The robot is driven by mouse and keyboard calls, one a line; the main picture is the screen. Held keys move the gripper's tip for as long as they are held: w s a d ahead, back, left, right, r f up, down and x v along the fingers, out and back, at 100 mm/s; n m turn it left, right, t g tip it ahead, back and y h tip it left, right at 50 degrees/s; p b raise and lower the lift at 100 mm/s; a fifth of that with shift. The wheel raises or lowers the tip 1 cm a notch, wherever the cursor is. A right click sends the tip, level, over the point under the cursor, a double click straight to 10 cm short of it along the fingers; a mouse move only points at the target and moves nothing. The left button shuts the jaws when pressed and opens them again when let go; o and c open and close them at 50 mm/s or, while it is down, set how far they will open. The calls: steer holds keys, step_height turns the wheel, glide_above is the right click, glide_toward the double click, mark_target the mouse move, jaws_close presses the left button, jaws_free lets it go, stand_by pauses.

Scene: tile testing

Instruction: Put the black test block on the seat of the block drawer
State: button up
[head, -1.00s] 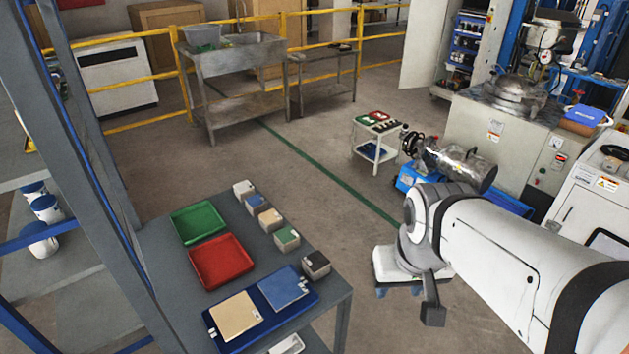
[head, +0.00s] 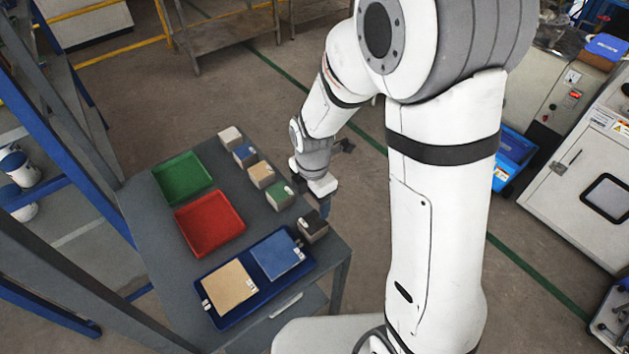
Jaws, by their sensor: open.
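The black test block (head: 313,230), a dark-topped block with a small white label, sits at the near right end of a row of blocks on the grey table (head: 150,235). My gripper (head: 325,208) points down at the table's right edge, just above and behind this block, with its fingers apart. I cannot tell whether it touches the block. A pale handle-like strip (head: 286,306) shows below the table's front edge and may belong to the block drawer. No seat can be made out.
Blocks with green (head: 279,195), tan (head: 262,174), blue (head: 245,156) and white (head: 230,138) tops continue the row. A green tray (head: 182,178), a red tray (head: 210,223) and a blue tray (head: 215,312) holding a tan and a blue tile lie left. A grey rack post (head: 75,275) stands left.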

mark_target(313, 222)
steer(key=shift+w+f, duration=0.1)
steer(key=shift+f, duration=0.25)
step_height(313, 222, down, 10)
steer(key=b, duration=0.7)
steer(key=shift+r+b, duration=0.2)
steer(key=shift+b, duration=0.15)
steer(key=shift+r, duration=0.1)
steer(key=shift+c, duration=0.4)
steer(key=c, duration=0.8)
steer(key=shift+o, duration=0.2)
steer(key=shift+r+p, duration=2.7)
steer(key=shift+r, duration=0.8)
